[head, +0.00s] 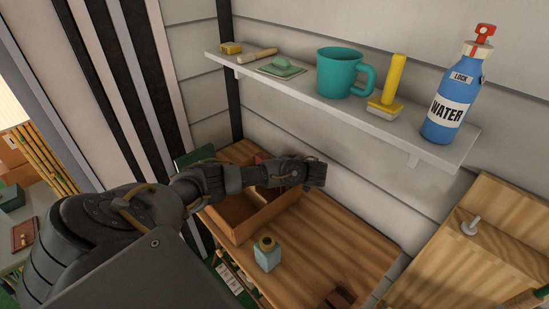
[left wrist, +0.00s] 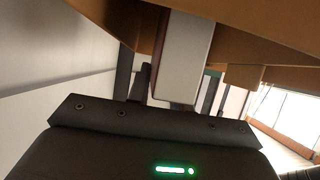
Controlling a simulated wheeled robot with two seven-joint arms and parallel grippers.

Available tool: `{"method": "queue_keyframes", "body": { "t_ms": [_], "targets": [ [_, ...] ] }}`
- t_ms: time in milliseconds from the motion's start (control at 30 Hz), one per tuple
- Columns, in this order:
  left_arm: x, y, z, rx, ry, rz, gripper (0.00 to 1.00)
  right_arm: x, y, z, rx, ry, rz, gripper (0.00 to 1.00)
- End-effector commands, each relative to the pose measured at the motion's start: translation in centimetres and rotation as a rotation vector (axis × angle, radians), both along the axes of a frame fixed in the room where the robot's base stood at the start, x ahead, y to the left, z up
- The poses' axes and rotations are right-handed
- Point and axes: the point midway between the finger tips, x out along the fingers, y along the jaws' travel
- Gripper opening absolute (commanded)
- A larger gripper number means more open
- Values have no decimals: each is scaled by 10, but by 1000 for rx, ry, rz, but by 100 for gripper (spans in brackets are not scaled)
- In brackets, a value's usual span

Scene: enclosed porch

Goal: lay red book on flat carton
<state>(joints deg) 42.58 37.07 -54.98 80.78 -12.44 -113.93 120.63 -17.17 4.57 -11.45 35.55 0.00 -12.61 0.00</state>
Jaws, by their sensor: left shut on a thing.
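My left gripper (head: 300,173) reaches in from the left over a wooden surface and is shut. In the left wrist view, a block with pale pages and dark red cover edges, the red book (left wrist: 186,58), stands between its dark fingers. In the head view only small red parts of the book (head: 262,157) show behind and below my wrist; the arm hides the rest. An open brown box (head: 238,229) with low walls lies under the gripper. I cannot tell whether it is the flat carton. My right gripper is out of view.
A wall shelf (head: 300,98) above holds a teal mug (head: 338,75), a yellow-handled tool (head: 391,87) and a blue water bottle (head: 450,100). A pale blue bottle (head: 267,254) stands before the box. The wooden top (head: 340,245) to its right is mostly clear.

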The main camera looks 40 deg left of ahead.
Motion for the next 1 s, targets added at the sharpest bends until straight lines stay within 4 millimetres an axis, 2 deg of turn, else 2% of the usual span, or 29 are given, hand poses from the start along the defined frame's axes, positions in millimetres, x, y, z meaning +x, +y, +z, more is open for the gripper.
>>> {"method": "queue_keyframes", "body": {
  "t_ms": [800,833,1000],
  "targets": [
    [0,0,-11,0,-2,1,0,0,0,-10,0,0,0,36],
    [0,0,-10,0,-2,1,23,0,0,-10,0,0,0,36],
    [0,0,-10,0,-1,0,45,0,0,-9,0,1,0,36]
  ]
}}
